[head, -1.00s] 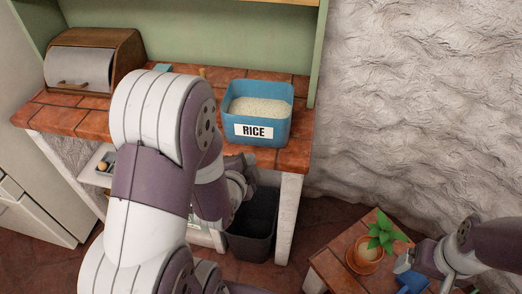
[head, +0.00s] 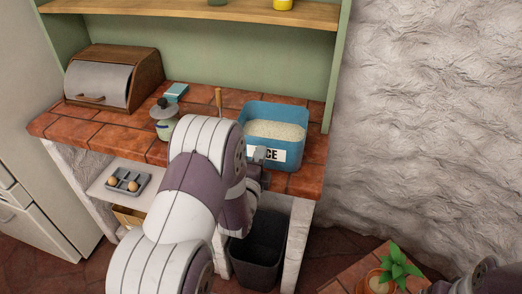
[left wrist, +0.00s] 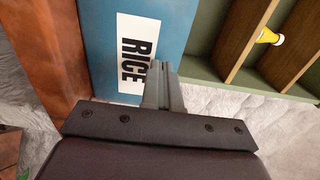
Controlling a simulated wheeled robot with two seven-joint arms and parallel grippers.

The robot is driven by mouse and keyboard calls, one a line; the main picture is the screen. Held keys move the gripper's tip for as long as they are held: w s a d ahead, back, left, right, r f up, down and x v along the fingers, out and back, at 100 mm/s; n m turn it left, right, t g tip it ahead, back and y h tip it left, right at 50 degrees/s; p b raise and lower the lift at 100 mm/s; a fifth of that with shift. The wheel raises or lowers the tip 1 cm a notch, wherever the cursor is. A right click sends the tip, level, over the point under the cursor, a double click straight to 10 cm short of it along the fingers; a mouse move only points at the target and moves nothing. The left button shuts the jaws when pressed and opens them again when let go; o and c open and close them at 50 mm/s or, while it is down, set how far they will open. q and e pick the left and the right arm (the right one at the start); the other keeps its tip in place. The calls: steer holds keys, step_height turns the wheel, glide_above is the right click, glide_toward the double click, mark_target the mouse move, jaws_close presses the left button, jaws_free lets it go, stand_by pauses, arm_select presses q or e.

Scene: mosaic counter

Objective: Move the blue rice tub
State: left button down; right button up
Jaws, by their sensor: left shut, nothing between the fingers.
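The blue rice tub (head: 294,150) stands upright on the right end of the tiled counter, open at the top and full of white rice. Its white label faces me, partly hidden by my left gripper (head: 261,156) in the head view. My left gripper is at the front face of the tub, with its fingers shut and empty. In the left wrist view the shut fingers (left wrist: 160,72) lie over the edge of the RICE label on the blue tub (left wrist: 178,35). I cannot tell if they touch it. Only part of my right arm shows; its gripper is out of frame.
A lidded jar (head: 164,118) and a wooden bread box (head: 113,76) stand left on the counter (head: 110,135). A dark bin (head: 260,250) is below the tub. The hutch's green side panel and rough wall are to the right. A potted plant (head: 398,265) sits lower right.

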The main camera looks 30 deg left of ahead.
mark_target(277, 110)
arm_select(q)
steer(key=shift+w+a, duration=0.1)
steer(key=shift+w, duration=0.5)
steer(key=shift+w+a, duration=0.1)
steer(key=shift+w, duration=0.2)
steer(key=b+x, duration=0.3)
steer(key=x, duration=0.2)
steer(key=b+x, duration=0.3)
steer(key=x, duration=0.3)
steer(key=b+x, duration=0.3)
steer(key=x, duration=0.2)
steer(key=shift+w+f, duration=0.15)
steer(key=shift+f, duration=0.1)
steer(key=x, duration=0.2)
steer(key=b+x, duration=0.1)
steer(key=x, duration=0.1)
steer(key=shift+w+r, duration=0.25)
steer(key=shift+w+a+f, duration=0.1)
steer(key=shift+w, duration=0.25)
steer(key=shift+s+r, duration=0.2)
steer(key=shift+r, duration=0.05)
